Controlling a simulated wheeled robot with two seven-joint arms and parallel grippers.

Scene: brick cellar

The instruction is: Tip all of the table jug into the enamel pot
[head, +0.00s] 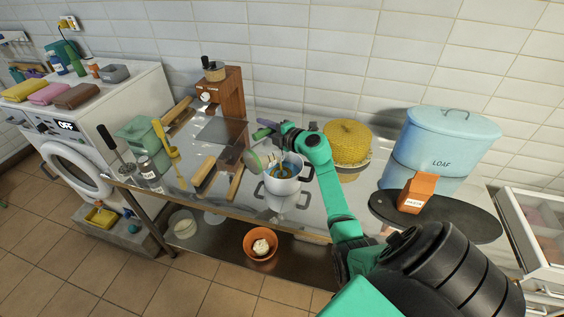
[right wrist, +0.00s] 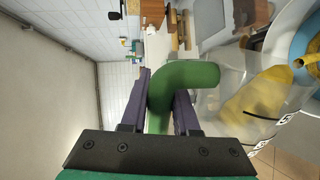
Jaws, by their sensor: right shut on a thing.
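The table jug (head: 262,160) is clear with a green handle and is tilted over the enamel pot (head: 282,187). My right gripper (head: 268,134) is shut on the green handle (right wrist: 185,85), which sits between its fingers in the right wrist view. In that view the jug's clear wall (right wrist: 215,108) shows yellow liquid inside. The pot is white outside and blue inside; its blue inside (right wrist: 302,40) shows at the right edge of the right wrist view, with yellow in it. My forearm and hand hide part of the jug in the head view. My left gripper is not in view.
The pot stands on a steel table. A wooden grinder (head: 220,95), wooden boards and a green tin (head: 140,132) are left of it. A yellow woven lidded basket (head: 347,142), a blue LOAF bin (head: 443,150) and an orange carton (head: 417,193) on a dark board are right.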

